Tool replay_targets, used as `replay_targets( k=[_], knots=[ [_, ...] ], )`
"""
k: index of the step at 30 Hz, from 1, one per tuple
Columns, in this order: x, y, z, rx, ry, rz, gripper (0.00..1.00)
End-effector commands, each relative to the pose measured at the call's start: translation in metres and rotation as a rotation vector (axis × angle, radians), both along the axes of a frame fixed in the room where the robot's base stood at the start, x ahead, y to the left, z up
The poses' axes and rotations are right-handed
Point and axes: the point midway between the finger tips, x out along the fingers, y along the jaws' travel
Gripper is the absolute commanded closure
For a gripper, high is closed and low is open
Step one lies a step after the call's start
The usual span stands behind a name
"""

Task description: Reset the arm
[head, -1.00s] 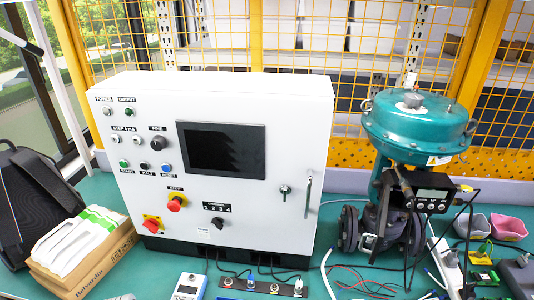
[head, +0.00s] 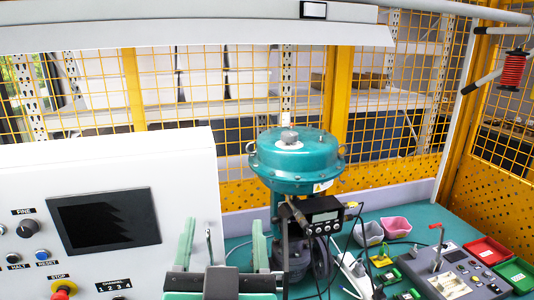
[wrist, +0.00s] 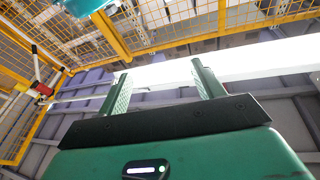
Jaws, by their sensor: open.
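My gripper (head: 224,223) shows at the bottom of the head view, with two green fingers pointing up and set wide apart. It is open and nothing is between the fingers. It stands in front of the right edge of the white control cabinet (head: 185,165) and left of the teal valve actuator (head: 297,160). In the wrist view the open gripper (wrist: 160,71) points up toward the yellow mesh fence, with empty space between its fingertips. The rest of my arm is mostly out of view.
A black positioner (head: 322,215) with a small display is mounted on the valve. Pink and grey cups (head: 395,227), a grey device (head: 460,270), and red (head: 487,250) and green trays lie on the right of the teal bench. A yellow mesh fence (head: 400,100) closes the back.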

Motion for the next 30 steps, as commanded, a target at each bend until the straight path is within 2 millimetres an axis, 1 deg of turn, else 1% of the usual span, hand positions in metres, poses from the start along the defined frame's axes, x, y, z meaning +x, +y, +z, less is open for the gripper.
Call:
replay_targets(
  k=[1, 2, 3, 5, 6, 7, 8, 9, 11, 12, 14, 15, 18, 21, 23, 26, 30],
  knots=[
    [-0.027, -0.024, 0.028, -0.022, -0.102, -0.047, 0.33],
    [-0.046, -0.036, 0.044, -0.041, -0.167, -0.075, 0.33],
    [-0.072, -0.051, 0.065, -0.067, -0.253, -0.115, 0.33],
    [-0.115, -0.070, 0.093, -0.108, -0.379, -0.177, 0.33],
    [-0.109, -0.065, 0.143, -0.105, -0.365, -0.163, 0.33],
    [-0.107, -0.064, 0.162, -0.102, -0.360, -0.160, 0.33],
    [-0.106, -0.064, 0.178, -0.101, -0.358, -0.158, 0.33],
    [-0.106, -0.064, 0.199, -0.099, -0.357, -0.156, 0.33],
    [-0.106, -0.063, 0.230, -0.097, -0.355, -0.154, 0.33],
    [-0.106, -0.063, 0.251, -0.095, -0.354, -0.153, 0.33],
    [-0.105, -0.063, 0.282, -0.093, -0.353, -0.151, 0.33],
    [-0.105, -0.062, 0.301, -0.092, -0.352, -0.149, 0.33],
    [-0.105, -0.062, 0.340, -0.089, -0.351, -0.146, 0.33],
    [-0.105, -0.061, 0.365, -0.087, -0.350, -0.145, 0.33],
    [-0.105, -0.061, 0.373, -0.087, -0.349, -0.143, 0.33],
    [-0.105, -0.061, 0.377, -0.086, -0.349, -0.143, 0.33],
    [-0.105, -0.061, 0.374, -0.085, -0.349, -0.142, 0.33]
  ],
)
